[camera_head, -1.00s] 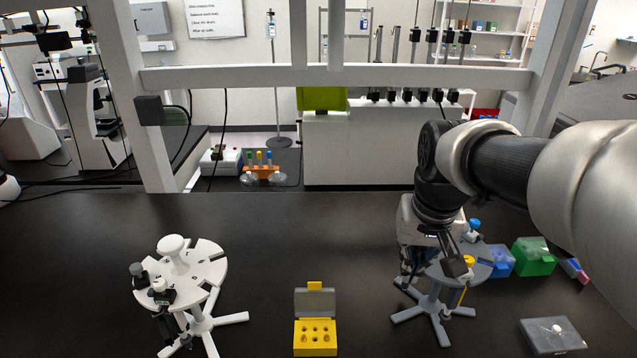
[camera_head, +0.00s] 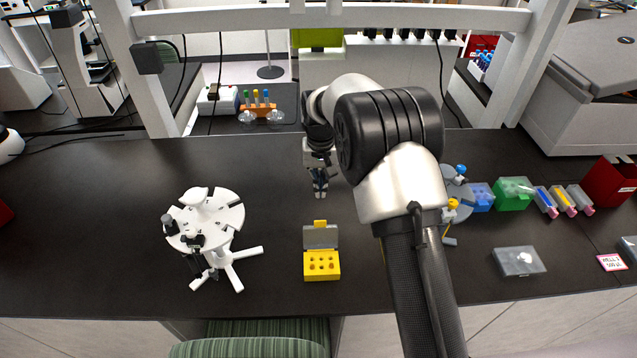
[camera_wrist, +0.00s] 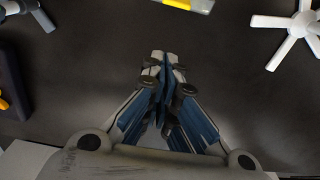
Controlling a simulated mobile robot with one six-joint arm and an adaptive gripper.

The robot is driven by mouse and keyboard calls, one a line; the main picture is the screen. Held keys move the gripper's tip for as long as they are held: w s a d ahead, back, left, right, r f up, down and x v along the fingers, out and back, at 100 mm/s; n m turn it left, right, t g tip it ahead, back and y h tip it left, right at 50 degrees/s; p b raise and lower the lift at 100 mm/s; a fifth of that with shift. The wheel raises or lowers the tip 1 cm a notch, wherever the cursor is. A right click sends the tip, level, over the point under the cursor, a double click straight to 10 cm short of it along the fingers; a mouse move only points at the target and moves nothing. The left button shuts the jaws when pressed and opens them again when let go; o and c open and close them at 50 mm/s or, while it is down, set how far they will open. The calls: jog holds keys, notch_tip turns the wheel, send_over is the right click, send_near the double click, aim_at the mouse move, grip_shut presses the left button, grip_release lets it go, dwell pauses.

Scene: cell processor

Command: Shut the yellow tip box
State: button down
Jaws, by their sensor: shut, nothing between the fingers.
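The yellow tip box (camera_head: 322,266) stands on the dark bench, right of the white carousel. Its grey lid (camera_head: 320,237) is up, with a yellow tab (camera_head: 320,223) on top, and the holes in its yellow base face up. My gripper (camera_head: 320,194) is behind the box, pointing down, apart from it and above the bench. In the wrist view my gripper (camera_wrist: 162,58) is shut and empty. A part of the yellow tip box (camera_wrist: 180,3) shows at the top edge of the wrist view.
A white pipette carousel (camera_head: 226,217) stands left of the box. A grey-blue carousel (camera_head: 458,197), partly hidden by my arm, stands to the right. Blue and green boxes (camera_head: 512,195) and a clear-lidded box (camera_head: 519,262) are farther right. Bench around the tip box is clear.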

aim_at(320, 234)
jog(key=s+f, duration=0.3)
jog(key=f, duration=0.2)
jog(key=shift+s, duration=0.3)
jog(key=shift+s+b, duration=0.1)
jog(key=shift+b, duration=0.35)
jog(key=shift+s+r+t+b, duration=0.1)
jog(key=shift+s+t+b, duration=0.3)
jog(key=shift+t, duration=0.1)
